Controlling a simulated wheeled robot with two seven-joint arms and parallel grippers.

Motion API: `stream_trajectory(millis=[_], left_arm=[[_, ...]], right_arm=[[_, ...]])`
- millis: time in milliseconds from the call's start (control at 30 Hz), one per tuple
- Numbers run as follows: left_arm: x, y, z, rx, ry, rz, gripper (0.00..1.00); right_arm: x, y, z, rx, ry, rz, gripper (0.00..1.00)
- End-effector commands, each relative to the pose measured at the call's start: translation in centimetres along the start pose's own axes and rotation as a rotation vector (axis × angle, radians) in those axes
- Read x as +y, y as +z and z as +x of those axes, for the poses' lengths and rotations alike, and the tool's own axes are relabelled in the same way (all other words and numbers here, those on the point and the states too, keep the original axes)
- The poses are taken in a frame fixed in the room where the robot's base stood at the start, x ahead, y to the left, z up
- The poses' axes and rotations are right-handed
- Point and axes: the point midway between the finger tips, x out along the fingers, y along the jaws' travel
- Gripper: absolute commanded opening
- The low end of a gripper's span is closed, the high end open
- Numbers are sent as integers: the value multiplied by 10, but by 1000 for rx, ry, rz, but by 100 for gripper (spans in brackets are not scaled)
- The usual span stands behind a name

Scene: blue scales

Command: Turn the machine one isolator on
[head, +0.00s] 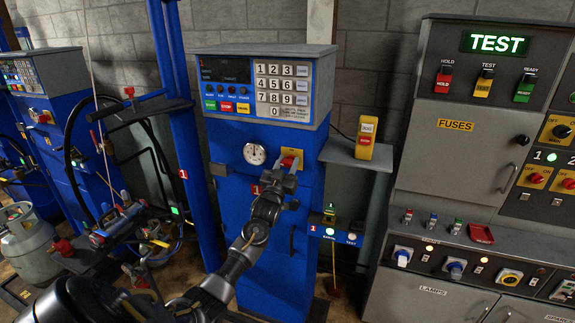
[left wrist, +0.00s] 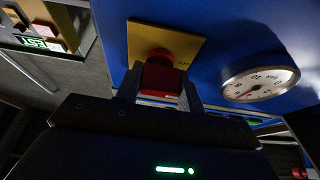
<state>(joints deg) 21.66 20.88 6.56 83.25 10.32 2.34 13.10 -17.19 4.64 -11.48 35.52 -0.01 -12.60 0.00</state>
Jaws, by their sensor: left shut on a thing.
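The machine one isolator is a red knob on a yellow plate (head: 294,153), on the front of the blue machine (head: 225,140) marked 1. My left gripper (head: 285,170) reaches up to it from below. In the left wrist view the red knob (left wrist: 160,75) sits between the two fingers of my left gripper (left wrist: 163,92), which are shut on it. The yellow plate (left wrist: 185,40) shows behind the knob. The gripper partly hides the knob in the head view, and its exact turn is hard to tell. My right gripper is not in view.
A round dial gauge (head: 255,153) is left of the isolator, also close by in the left wrist view (left wrist: 260,83). A keypad panel (head: 265,88) is above. A shelf with a yellow handset (head: 366,135) juts out at right. A grey control cabinet (head: 455,150) stands further right.

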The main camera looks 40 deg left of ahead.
Motion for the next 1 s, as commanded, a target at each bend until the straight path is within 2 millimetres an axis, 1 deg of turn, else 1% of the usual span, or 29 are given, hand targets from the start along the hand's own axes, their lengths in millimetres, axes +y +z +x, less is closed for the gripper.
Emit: stream_trajectory(millis=[267,1000], left_arm=[[-1,0,0,-1,58,135,15],[0,-2,1,1,323,775,15]], right_arm=[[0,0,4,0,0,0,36],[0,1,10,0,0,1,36]])
